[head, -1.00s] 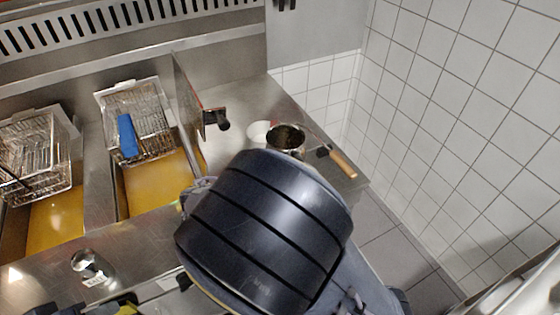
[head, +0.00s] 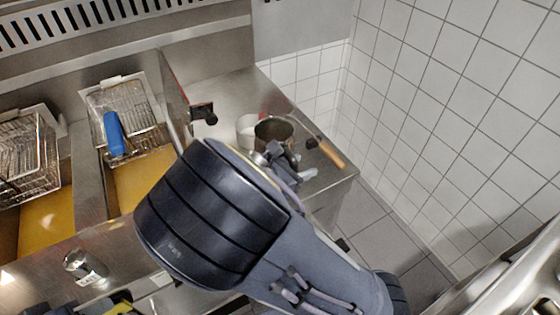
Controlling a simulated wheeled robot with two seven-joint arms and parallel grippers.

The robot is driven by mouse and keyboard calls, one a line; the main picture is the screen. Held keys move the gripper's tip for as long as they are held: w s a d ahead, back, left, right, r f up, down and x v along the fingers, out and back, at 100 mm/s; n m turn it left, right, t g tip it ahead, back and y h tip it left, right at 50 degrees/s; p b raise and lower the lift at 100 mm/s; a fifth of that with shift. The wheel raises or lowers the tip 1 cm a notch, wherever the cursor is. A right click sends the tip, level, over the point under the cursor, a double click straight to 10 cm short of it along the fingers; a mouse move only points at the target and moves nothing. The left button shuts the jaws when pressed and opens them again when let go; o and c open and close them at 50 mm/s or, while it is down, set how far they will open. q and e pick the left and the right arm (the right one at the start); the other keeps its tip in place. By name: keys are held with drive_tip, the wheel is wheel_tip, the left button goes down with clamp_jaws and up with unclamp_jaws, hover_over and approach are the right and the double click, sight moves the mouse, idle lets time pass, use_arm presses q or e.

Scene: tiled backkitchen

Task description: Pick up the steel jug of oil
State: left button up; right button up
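The steel jug (head: 272,132), a round metal vessel with dark contents, stands upright on the steel counter near its right end. My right gripper (head: 288,163) is at the near side of the jug, low in the picture from its rim, and overlaps its lower front. My dark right wrist hides part of the gripper, so I cannot see whether its fingers are apart or touch the jug. My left gripper does not show clearly; only dark pieces at the bottom left edge could belong to that arm.
A white container (head: 246,128) stands close left of the jug. A wooden-handled tool (head: 328,152) lies to its right at the counter edge. Two fryers with wire baskets (head: 122,108) are on the left, and a small metal shaker (head: 84,266) stands in front. A tiled wall (head: 440,110) bounds the right.

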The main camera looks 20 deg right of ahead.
clamp_jaws()
drive_tip(key=shift+w+r, duration=0.1)
idle(1.1)
